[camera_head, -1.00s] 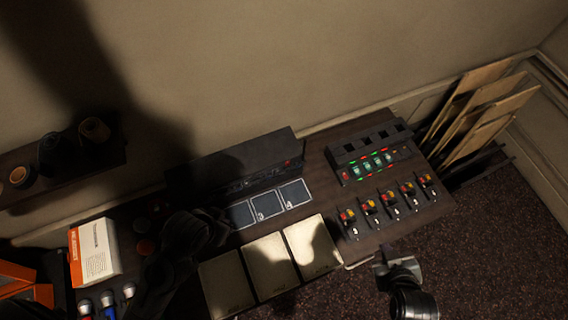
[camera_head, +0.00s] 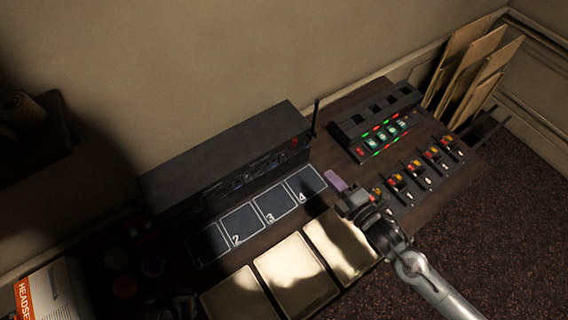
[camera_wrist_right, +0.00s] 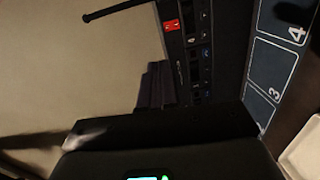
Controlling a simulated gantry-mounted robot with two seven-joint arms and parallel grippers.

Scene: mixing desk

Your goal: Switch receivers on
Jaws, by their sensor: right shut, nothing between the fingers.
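The long black receiver rack (camera_head: 225,160) stands against the wall at the back of the desk. Its red switch (camera_head: 295,142) is at the right end of its front, near an upright antenna (camera_head: 315,118). The red switch (camera_wrist_right: 172,25) also shows in the right wrist view, near the top. My right gripper (camera_head: 345,192) is shut and empty above the desk, in front of and to the right of the rack, apart from the switch. A mauve piece shows at its tip; I cannot tell what it is. My left gripper (camera_head: 178,305) is a dark shape in shadow.
Numbered squares (camera_head: 240,224) lie before the rack, with pale panels (camera_head: 295,272) in front. A black unit with green and red lights (camera_head: 378,125) and several small devices (camera_head: 420,170) stand at the right. A headset box (camera_head: 50,295) is lower left.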

